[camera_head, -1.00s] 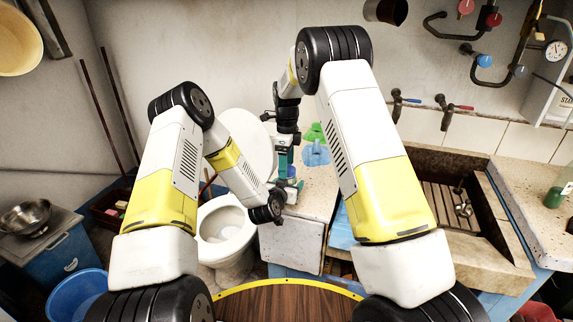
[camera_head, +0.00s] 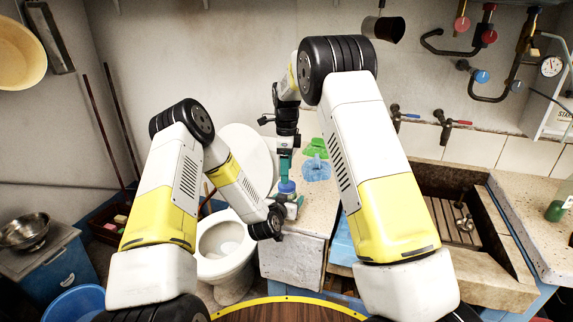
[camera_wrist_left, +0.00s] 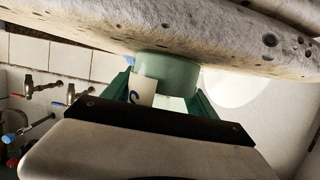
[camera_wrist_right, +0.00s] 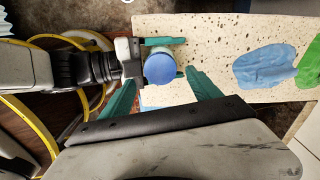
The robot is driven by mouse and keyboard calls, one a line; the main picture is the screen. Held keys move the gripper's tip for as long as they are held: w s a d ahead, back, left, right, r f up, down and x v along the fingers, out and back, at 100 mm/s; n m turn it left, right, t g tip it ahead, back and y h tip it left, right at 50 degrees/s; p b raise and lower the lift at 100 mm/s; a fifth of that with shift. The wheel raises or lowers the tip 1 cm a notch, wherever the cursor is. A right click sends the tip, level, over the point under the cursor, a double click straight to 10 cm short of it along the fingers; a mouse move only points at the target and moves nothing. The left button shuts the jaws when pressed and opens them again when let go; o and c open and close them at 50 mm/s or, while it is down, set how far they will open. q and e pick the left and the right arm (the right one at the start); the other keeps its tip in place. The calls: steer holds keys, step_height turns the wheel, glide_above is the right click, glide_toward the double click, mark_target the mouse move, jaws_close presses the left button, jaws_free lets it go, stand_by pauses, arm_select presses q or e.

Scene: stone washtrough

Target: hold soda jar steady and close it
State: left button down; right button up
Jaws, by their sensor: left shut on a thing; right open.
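The soda jar is a green jar (camera_wrist_left: 168,72) with a pale label bearing a blue "S". It stands against the speckled counter, and my left gripper (camera_wrist_left: 166,92) is shut around its sides. A blue lid (camera_wrist_right: 159,68) caps the jar's top as seen from above; it also shows in the head view (camera_head: 287,187). How tightly the lid sits cannot be told. My right gripper (camera_head: 285,172) points down just above the lid. Its fingers (camera_wrist_right: 163,78) are open to either side, with nothing held. In the head view my left gripper hides most of the jar.
The speckled counter (camera_wrist_right: 215,30) carries a blue cloth (camera_wrist_right: 265,66) and a green cloth (camera_head: 316,147) beside the jar. A toilet (camera_head: 225,240) stands left of the counter. A stone sink (camera_head: 475,255) lies to the right.

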steer(key=n, duration=0.6)
steer(key=shift+r, duration=0.1)
steer(key=n, duration=0.6)
steer(key=shift+s+r+n, duration=0.1)
steer(key=shift+r+n, duration=0.05)
steer(key=shift+n, duration=0.25)
steer(key=n, duration=0.6)
steer(key=shift+r+n, duration=0.2)
steer(key=shift+n, duration=0.1)
steer(key=n, duration=0.6)
steer(key=shift+r+n, duration=0.2)
steer(key=shift+n, duration=0.1)
steer(key=n, duration=0.6)
steer(key=shift+r+n, duration=0.2)
steer(key=shift+n, duration=0.1)
steer(key=n, duration=0.6)
steer(key=shift+r+n, duration=0.25)
steer(key=shift+n, duration=0.05)
steer(key=n, duration=0.6)
steer(key=shift+r+n, duration=0.25)
steer(key=shift+n, duration=0.05)
steer(key=n, duration=0.6)
steer(key=shift+r, duration=0.3)
steer(key=shift+f, duration=0.15)
